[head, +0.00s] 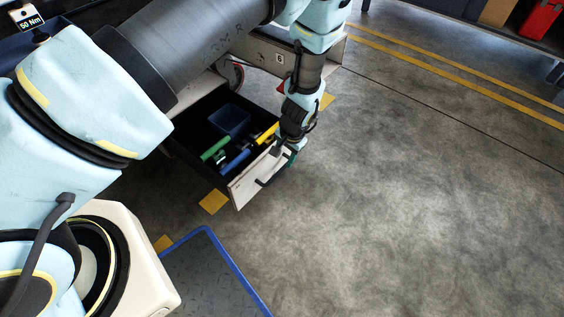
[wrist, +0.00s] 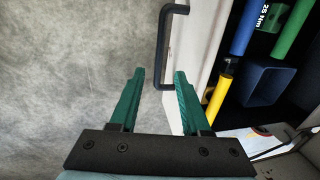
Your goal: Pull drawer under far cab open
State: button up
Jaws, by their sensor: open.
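The drawer stands pulled out; its pale front panel (head: 245,190) faces the open floor and its dark inside shows in the head view. A black bar handle (head: 262,181) is on the front panel; it also shows in the wrist view (wrist: 163,50). My gripper (head: 287,156) is at the drawer front, by one end of the handle. In the wrist view its green fingers (wrist: 159,72) are apart, with the lower end of the handle showing in the gap between them. Whether either finger touches the handle I cannot tell.
The drawer holds a blue bin (head: 229,119), a green-handled tool (head: 215,149), a blue one (head: 235,161) and a yellow one (head: 267,132). A blue-edged platform (head: 205,275) lies at the bottom. The grey floor (head: 420,190) to the right is clear. A red box (head: 541,18) is far right.

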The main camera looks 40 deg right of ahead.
jog(key=r, duration=0.4)
jog(key=shift+s, duration=0.4)
jog(key=w+a+r+n+g, duration=0.1)
jog(key=w+a+r+n, duration=0.6)
jog(key=w+a+r, duration=1)
jog(key=s+a+r+n, duration=0.1)
jog(key=a+r+n, duration=0.1)
jog(key=a+r, duration=0.45)
jog(key=s+a+r+n, duration=0.1)
jog(key=a+r+n, duration=0.2)
jog(key=a, duration=0.7)
jog(key=s+a+r+n, duration=0.2)
jog(key=a+r, duration=0.3)
jog(key=a, duration=0.4)
notch_tip(320, 180, up, 26)
jog(key=p, duration=2.7)
jog(key=shift+w+d+r+h, duration=0.15)
jog(key=shift+d+r+h, duration=0.05)
jog(key=shift+h, duration=0.1)
